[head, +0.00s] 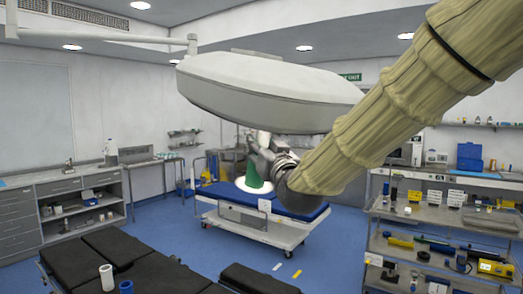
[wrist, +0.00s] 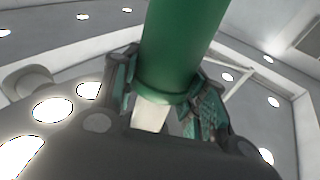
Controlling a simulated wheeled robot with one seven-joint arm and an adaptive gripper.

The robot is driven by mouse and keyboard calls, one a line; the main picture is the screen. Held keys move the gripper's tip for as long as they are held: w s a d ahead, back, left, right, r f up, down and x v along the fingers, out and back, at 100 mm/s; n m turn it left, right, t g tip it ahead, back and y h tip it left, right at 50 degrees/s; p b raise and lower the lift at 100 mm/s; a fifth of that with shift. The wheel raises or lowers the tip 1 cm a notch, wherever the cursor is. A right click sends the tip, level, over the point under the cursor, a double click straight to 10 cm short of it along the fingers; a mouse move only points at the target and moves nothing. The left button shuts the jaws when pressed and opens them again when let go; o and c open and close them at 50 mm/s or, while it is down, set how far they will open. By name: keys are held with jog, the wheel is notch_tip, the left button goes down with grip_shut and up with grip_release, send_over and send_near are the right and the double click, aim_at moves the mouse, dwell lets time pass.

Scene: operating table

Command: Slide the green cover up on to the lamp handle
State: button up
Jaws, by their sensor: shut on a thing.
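The green cover (head: 256,176) is a tapered green piece in the head view, below the lamp head (head: 270,88). My gripper (head: 262,148) is at the cover, under the lamp. In the wrist view the cover (wrist: 178,45) is a green cylinder between the two fingers of my gripper (wrist: 168,100), which are shut on it. It looks tilted there.
A blue-topped trolley bed (head: 262,205) stands behind and below the cover. The black operating table (head: 125,250) is at lower left. A shelved cart (head: 440,222) with bottles and tools stands at right. Blue floor (head: 345,235) is open between.

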jog(key=shift+s+d+r+p, duration=0.1)
jog(key=shift+r+p, duration=0.05)
jog(key=shift+r, duration=0.3)
jog(key=shift+s+d+r+p, duration=0.1)
jog(key=shift+r+p, duration=0.05)
jog(key=shift+r, duration=0.3)
jog(key=o, duration=1)
jog(key=shift+o, duration=0.2)
jog(key=v, duration=0.6)
jog(key=shift+r, duration=0.1)
jog(key=v, duration=0.6)
